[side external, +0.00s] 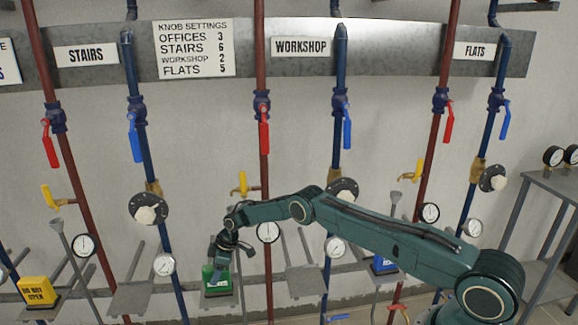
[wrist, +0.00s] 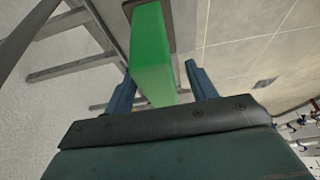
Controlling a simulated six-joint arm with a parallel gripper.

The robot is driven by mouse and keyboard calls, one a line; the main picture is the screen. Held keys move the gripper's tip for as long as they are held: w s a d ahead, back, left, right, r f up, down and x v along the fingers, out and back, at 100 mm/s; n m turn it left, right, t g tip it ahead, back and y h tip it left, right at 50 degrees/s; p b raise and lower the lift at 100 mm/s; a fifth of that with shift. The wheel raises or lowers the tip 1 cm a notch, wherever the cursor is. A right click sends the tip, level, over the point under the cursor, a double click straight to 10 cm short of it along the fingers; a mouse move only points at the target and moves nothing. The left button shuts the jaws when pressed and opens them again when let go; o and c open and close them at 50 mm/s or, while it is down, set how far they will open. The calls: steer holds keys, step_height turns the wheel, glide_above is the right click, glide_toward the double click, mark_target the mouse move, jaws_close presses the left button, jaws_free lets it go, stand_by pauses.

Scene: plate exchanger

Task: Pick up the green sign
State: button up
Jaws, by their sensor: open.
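The green sign (side external: 217,280) stands on a small grey bracket shelf (side external: 216,300) low on the wall in the side external view. It looks like a green block with a pale marking. My gripper (side external: 228,248) is just above and at the sign, pointing down. In the wrist view the green sign (wrist: 152,60) lies between the two blue fingers (wrist: 160,85), which are apart on either side of it. The gripper is open. I cannot tell whether either finger touches the sign.
A yellow sign (side external: 38,291) stands on a shelf at left, and a blue sign (side external: 383,264) at right, partly behind my arm. Empty shelves (side external: 131,298) sit between. Pipes, gauges (side external: 267,232) and a yellow lever (side external: 243,184) crowd the wall nearby. A metal side table (side external: 553,187) stands at right.

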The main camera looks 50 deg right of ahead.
steer(key=c, duration=1.2)
steer(key=shift+o, duration=0.2)
steer(key=shift+r, duration=0.1)
step_height(320, 180, up, 20)
stand_by(0.8)
steer(key=s+a, duration=1.2)
stand_by(1.1)
